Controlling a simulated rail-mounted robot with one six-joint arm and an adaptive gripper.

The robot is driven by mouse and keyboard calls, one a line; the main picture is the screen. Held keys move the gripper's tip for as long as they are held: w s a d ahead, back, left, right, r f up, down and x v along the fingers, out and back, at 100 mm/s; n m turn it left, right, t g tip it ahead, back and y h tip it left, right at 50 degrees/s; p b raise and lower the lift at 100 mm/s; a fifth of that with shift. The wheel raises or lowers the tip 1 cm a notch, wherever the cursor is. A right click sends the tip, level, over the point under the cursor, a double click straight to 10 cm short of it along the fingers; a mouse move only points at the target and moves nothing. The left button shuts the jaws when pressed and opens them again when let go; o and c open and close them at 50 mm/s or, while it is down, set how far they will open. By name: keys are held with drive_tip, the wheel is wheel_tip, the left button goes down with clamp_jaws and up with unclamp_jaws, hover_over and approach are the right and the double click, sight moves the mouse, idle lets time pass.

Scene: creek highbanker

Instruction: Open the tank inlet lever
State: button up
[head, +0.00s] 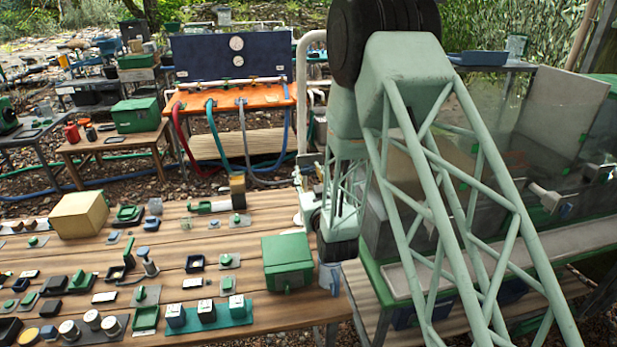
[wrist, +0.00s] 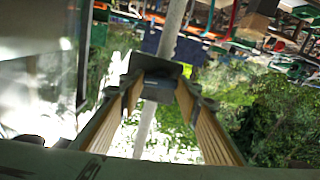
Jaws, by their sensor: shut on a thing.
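A white upright pipe (head: 303,110) stands behind the work table and bends over at its top. In the wrist view the pipe (wrist: 172,25) runs behind my fingers. My gripper (wrist: 158,88) has its two ribbed, tan-padded fingers closing on a dark grey block-like piece (wrist: 157,66) in front of the pipe. This piece appears to be the tank inlet lever; its full shape and angle are hidden by the fingers. In the head view my gripper (head: 309,170) is beside the pipe, small and partly covered by my arm.
The wooden table (head: 170,262) at left holds many small green, black and white parts, a yellow box (head: 80,214) and a green box (head: 287,262). An orange bench (head: 232,97) with a blue gauge panel (head: 228,57) stands behind. A clear-sided tank (head: 507,130) is at right, partly behind my arm.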

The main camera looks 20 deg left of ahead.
drive_tip(key=shift+m+b, duration=0.8)
drive_tip(key=shift+b, duration=0.1)
drive_tip(key=o, duration=0.8)
drive_tip(key=shift+o, duration=0.2)
drive_tip(key=shift+s+d, duration=0.1)
drive_tip(key=v, duration=1.1)
drive_tip(key=shift+s+d, duration=0.25)
drive_tip(key=shift+s, duration=0.1)
drive_tip(key=shift+w+d+r, duration=0.1)
